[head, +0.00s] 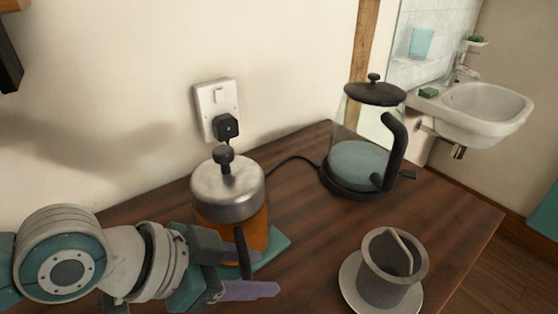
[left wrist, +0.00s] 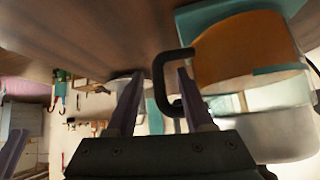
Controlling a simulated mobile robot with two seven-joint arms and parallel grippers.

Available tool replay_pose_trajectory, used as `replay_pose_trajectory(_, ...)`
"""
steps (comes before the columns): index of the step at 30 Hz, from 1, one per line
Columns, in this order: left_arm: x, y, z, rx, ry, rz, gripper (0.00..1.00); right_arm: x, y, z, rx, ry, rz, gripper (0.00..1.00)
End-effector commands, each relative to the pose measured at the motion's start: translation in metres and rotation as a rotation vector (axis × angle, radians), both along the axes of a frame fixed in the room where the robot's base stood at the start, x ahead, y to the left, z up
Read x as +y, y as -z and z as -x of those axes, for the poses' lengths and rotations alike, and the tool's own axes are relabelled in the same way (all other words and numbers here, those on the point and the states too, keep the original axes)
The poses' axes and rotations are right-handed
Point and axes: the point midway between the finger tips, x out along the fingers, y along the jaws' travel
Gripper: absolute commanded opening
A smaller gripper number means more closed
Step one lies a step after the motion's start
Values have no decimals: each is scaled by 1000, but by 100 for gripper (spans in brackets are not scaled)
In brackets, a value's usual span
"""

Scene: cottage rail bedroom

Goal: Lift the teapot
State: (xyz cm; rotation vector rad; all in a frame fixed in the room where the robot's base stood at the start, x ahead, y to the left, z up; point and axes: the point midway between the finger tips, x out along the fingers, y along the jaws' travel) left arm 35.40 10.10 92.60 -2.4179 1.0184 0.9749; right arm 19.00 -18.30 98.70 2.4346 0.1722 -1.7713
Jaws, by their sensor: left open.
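The teapot (head: 230,195) has a metal lid with a black knob and amber liquid in its body. It stands upright on a teal mat (head: 273,248) on the wooden table. Its black handle faces my left gripper (head: 254,272), which is open with purple fingers. In the left wrist view the teapot (left wrist: 245,65) is at the upper right. There the handle lies between the two fingers of my left gripper (left wrist: 158,88), one finger appearing inside the handle loop. Whether they touch it I cannot tell. My right gripper is not in view.
A glass kettle (head: 357,158) with a black lid and handle stands behind right, its cord running to a wall socket (head: 216,110). A grey cup (head: 388,284) stands on a saucer (head: 350,290) at the front right. The wall closes off the back.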

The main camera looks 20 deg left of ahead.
Motion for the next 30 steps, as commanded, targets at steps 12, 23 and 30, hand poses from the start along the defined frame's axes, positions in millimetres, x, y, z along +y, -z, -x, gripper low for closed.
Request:
replay_pose_trajectory(12, -11, 15, -11, 0, 0, 0, 52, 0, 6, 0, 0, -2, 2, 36)
replay_pose_trajectory(23, -10, 15, -11, 0, -1, 1, 13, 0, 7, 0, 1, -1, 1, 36)
replay_pose_trajectory(30, -11, 15, -11, 0, -1, 1, 0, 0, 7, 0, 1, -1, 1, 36)
